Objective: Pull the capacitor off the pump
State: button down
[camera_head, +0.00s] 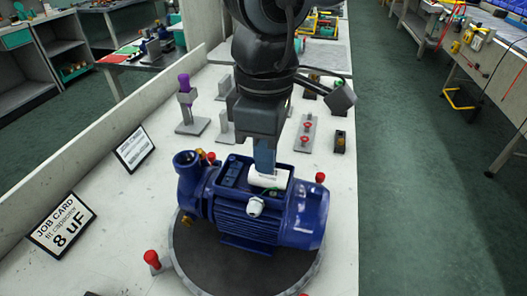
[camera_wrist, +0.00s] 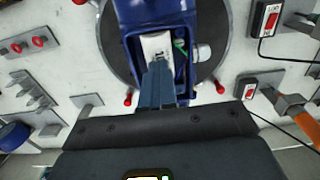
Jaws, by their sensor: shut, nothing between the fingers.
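The blue pump (camera_head: 262,222) lies on a round dark turntable (camera_head: 190,268) on the bench. Its top box is open, and a white capacitor (camera_head: 268,180) sits inside; the capacitor also shows in the wrist view (camera_wrist: 157,45). My gripper (camera_head: 265,170) points down at the capacitor from above. In the wrist view its fingers (camera_wrist: 158,70) are together at the capacitor's near end, with nothing held between them. The fingers hide part of the capacitor. I cannot tell whether the fingertips touch it.
A job card (camera_head: 62,225) reading "fit capacitor 8 uF" stands at the left. A purple part (camera_head: 185,88) stands in a grey holder behind the pump. Red-knobbed pins (camera_head: 152,259) surround the turntable. A plate with red buttons (camera_head: 306,133) lies behind the pump. The aisle floor at right is clear.

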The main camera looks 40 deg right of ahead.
jog(key=shift+r+p, duration=1.05)
jog(key=shift+r, duration=0.85)
